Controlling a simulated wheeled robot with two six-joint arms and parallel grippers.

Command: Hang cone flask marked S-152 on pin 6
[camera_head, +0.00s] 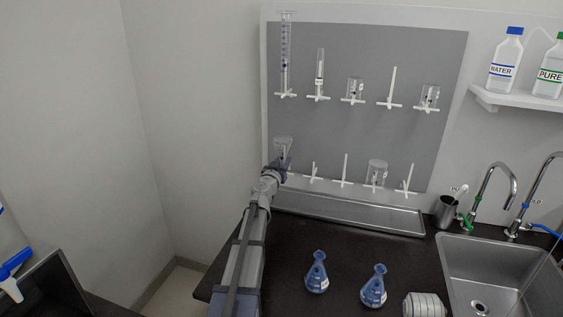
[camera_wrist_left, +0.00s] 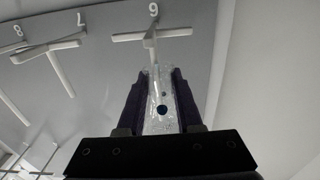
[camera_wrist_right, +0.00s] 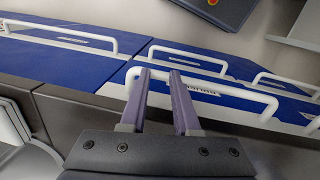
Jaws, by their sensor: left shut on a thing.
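A clear glass vessel (camera_head: 283,145) is held at the lower left of the grey pegboard, its wide end up. In the left wrist view the glass (camera_wrist_left: 159,105) sits between the fingers of my left gripper (camera_wrist_left: 160,92), which is shut on it. It bears dark marks, but I cannot read S-152. White pin 6 (camera_wrist_left: 152,35) is in line with the glass, its peg overlapping the glass; I cannot tell whether it is inside. In the head view my left gripper (camera_head: 277,168) hides that pin. My right gripper (camera_wrist_right: 160,75) is open and empty, away from the board.
The pegboard (camera_head: 370,60) carries other glassware, including a beaker (camera_head: 376,170) on the lower row; several pins are bare. Two blue-filled flasks (camera_head: 316,275) (camera_head: 373,288) stand on the black bench. A metal tray (camera_head: 350,212) lies below the board; a sink (camera_head: 500,270) is right.

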